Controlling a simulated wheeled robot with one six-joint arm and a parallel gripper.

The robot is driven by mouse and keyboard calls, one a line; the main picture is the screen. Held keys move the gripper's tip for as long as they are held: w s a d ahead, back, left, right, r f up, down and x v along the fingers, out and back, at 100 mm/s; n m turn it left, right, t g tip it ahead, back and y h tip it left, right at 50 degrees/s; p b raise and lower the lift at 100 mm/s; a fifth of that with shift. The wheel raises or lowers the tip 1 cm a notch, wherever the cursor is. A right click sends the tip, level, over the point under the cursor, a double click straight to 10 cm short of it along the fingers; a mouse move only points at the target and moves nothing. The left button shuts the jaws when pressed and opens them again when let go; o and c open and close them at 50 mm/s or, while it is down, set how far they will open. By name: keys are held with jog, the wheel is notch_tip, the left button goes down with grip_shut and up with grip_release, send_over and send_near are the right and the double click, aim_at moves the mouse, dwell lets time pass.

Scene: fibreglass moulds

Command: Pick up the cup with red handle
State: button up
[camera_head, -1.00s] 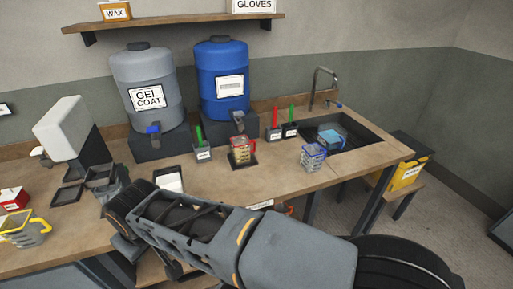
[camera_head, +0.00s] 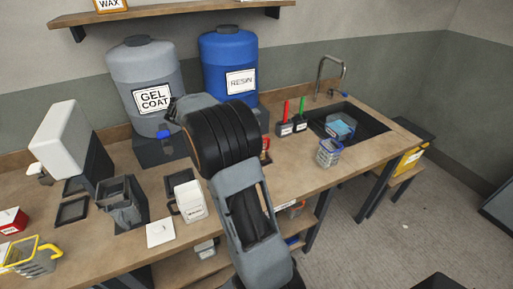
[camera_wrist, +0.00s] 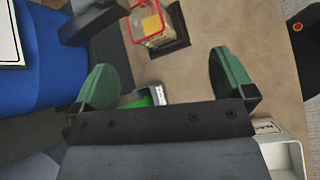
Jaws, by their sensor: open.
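The cup with the red handle (camera_wrist: 146,30) shows at the top of the wrist view, with yellowish contents and its red handle towards the left. It stands on a dark square pad (camera_wrist: 178,40). In the head view only a sliver of the cup (camera_head: 265,148) shows; my arm hides the rest. My gripper (camera_wrist: 165,78) is open and empty in the wrist view, its two green fingers apart. The cup lies beyond the fingertips, not between them. My gripper's fingers are hidden behind my arm in the head view.
A small holder with a green item (camera_wrist: 148,97) lies between and below the fingers in the wrist view. The blue resin drum (camera_wrist: 35,80) is close on the left. A blue-handled cup (camera_head: 329,152) stands by the sink (camera_head: 372,122); a yellow-handled cup (camera_head: 30,262) stands far left.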

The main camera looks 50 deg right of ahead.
jog(key=w+d+f+n+g+h, duration=0.2)
jog(key=w+d+n+h, duration=0.1)
jog(key=d, duration=0.5)
notch_tip(320, 180, down, 8)
jog(key=p, duration=0.2)
jog(key=p+x, duration=0.2)
jog(key=x, duration=0.5)
jog(key=shift+d, duration=0.35)
jog(key=shift+s, duration=0.1)
jog(key=shift+c, duration=0.4)
jog(key=c, duration=1.2)
jog(key=shift+c, duration=0.8)
